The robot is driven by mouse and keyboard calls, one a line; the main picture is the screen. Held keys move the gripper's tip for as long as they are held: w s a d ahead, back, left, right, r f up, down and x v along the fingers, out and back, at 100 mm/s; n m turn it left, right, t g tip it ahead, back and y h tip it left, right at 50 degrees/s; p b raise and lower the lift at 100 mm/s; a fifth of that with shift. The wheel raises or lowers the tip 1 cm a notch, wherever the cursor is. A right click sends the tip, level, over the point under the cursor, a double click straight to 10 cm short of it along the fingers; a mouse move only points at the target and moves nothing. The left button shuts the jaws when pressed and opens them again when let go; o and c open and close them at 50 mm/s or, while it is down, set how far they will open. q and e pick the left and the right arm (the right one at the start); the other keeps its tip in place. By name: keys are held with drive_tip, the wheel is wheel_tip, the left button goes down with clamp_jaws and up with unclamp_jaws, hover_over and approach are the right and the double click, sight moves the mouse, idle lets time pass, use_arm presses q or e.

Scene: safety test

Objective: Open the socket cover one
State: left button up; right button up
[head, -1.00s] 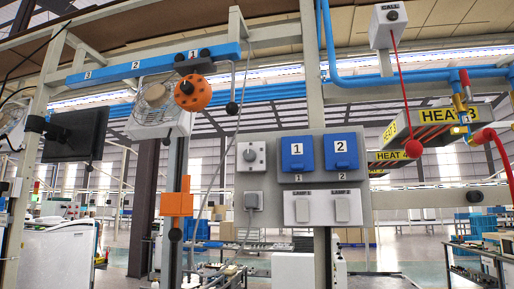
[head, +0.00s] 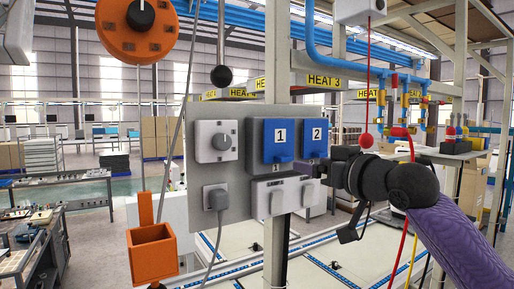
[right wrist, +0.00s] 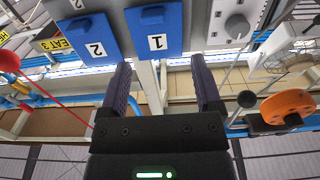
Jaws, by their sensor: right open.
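The blue socket cover one (head: 270,150), marked 1, looks closed on the grey panel (head: 236,120). It also shows in the right wrist view (right wrist: 146,22), which is turned upside down. A like blue cover two (head: 311,148) looks closed beside it on the right. My right gripper (head: 308,168) is at the panel's right side, its tips near the lower edges of the covers. In the right wrist view its two fingers (right wrist: 163,80) are apart with nothing between them, pointing at the lower edge of cover one. Contact cannot be told. My left gripper is out of view.
Two light switches (head: 289,200) sit below the covers. A grey knob (head: 222,142) and a plugged socket (head: 214,198) are to their left. A red cord with a ball (head: 366,141) hangs near my right arm.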

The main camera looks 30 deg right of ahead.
sight(287, 159)
drive_tip(key=w+p, duration=0.4)
drive_tip(key=w, duration=0.4)
drive_tip(key=shift+w+p, duration=0.3)
drive_tip(key=shift+p, duration=0.1)
drive_tip(key=shift+w+d+f, duration=0.1)
drive_tip(key=shift+w+f, duration=0.05)
drive_tip(key=shift+w, duration=0.15)
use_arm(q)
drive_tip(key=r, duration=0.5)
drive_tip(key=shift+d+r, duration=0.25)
use_arm(e)
clamp_jaws()
